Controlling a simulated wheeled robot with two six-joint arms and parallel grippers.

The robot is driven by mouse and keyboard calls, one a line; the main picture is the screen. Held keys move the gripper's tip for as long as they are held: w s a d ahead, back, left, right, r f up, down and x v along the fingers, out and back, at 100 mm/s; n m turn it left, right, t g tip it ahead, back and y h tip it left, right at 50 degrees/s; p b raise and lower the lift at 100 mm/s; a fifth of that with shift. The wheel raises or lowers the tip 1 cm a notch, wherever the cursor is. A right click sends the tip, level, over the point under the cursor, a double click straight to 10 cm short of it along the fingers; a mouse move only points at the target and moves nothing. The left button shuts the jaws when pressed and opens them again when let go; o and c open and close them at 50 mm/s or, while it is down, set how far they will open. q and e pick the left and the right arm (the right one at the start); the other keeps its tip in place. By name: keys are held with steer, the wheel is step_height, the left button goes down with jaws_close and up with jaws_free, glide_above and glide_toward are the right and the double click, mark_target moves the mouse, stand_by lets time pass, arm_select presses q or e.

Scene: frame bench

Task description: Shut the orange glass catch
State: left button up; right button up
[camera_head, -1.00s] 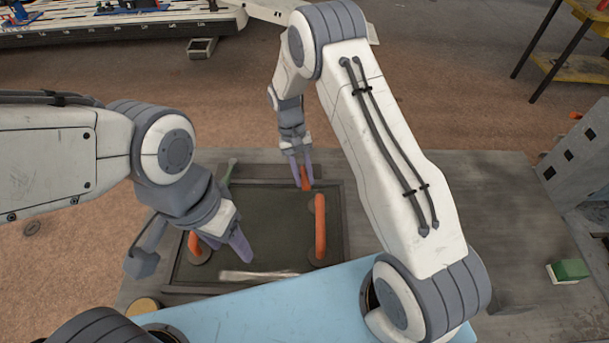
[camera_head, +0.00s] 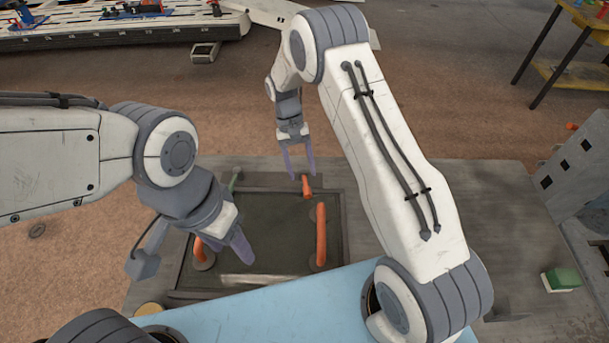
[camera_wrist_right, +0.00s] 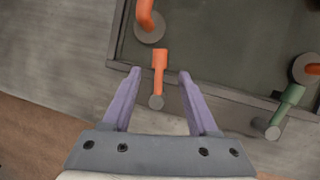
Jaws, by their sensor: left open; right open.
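The orange catch (camera_head: 306,187) sits at the far edge of the dark glass panel (camera_head: 265,235). In the right wrist view the orange catch (camera_wrist_right: 159,72) reaches from its round pivot outside the frame, across the rim, with its end over the glass. My right gripper (camera_head: 302,177) is open and empty above it. In its wrist view the fingers (camera_wrist_right: 160,74) are on either side of the catch, apart from it. My left gripper (camera_head: 241,246) hangs over the glass near the left orange handle, holding nothing I can see.
Two orange handles on round pads stand on the glass, one right (camera_head: 320,235) and one left (camera_head: 203,254). A green catch (camera_wrist_right: 289,100) is on the same edge. A grey block with holes (camera_head: 585,165) and a green block (camera_head: 562,277) are at the right.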

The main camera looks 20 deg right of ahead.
arm_select(q)
step_height(320, 180, up, 3)
steer(key=shift+f+p, duration=0.1)
steer(key=shift+p, duration=0.9)
arm_select(e)
steer(key=v, duration=0.5)
